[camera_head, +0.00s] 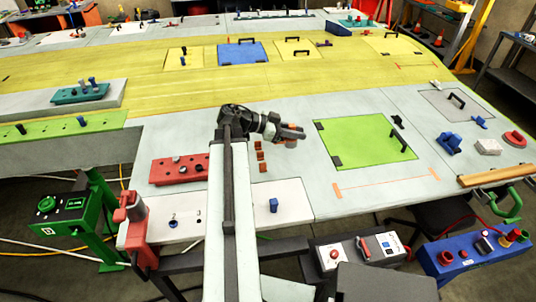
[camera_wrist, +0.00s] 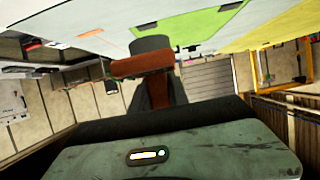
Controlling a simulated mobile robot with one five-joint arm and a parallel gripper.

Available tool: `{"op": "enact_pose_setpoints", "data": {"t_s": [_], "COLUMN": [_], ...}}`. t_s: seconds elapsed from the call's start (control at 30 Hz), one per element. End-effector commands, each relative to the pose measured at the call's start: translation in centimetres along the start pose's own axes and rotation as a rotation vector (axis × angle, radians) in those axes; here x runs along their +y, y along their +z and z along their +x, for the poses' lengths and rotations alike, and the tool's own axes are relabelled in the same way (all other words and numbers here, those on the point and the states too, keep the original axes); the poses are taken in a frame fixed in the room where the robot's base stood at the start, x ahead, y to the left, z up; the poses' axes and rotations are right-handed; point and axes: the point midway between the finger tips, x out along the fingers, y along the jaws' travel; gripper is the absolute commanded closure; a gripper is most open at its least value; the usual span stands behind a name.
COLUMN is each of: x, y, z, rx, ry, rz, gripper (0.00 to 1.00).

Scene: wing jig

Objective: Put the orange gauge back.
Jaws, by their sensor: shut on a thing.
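My gripper (camera_head: 300,132) is in the middle of the head view, above the pale wing surface, just left of the green panel. It is shut on an orange piece, the orange gauge (camera_head: 290,136). In the wrist view the gauge (camera_wrist: 142,65) shows as an orange-red bar across the dark fingers, with open space around it. Several small orange-brown blocks (camera_head: 262,156) lie in a short column on the surface, below and left of my gripper. Part of the gauge is hidden by my gripper.
A red block with knobs (camera_head: 180,169) lies left of my arm. The green panel (camera_head: 362,142) with black handle and corners is to the right. A blue clamp (camera_head: 449,143) and a red ring (camera_head: 515,139) sit farther right.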

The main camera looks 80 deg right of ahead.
Motion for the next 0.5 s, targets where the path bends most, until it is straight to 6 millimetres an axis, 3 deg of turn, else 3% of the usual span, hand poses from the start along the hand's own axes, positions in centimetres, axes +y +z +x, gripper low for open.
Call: {"op": "enact_pose_setpoints", "data": {"t_s": [0.1,0.23,0.5], "x": [-0.2,-0.3,-0.5], "y": [-0.3,0.7,5.9], "z": [0.0,0.0,1.6], "rx": [0.002,0.002,0.002], "ry": [-0.002,-0.009,-0.017], "rz": [-0.001,-0.004,-0.007], "gripper": [1.0,1.0,1.0]}}
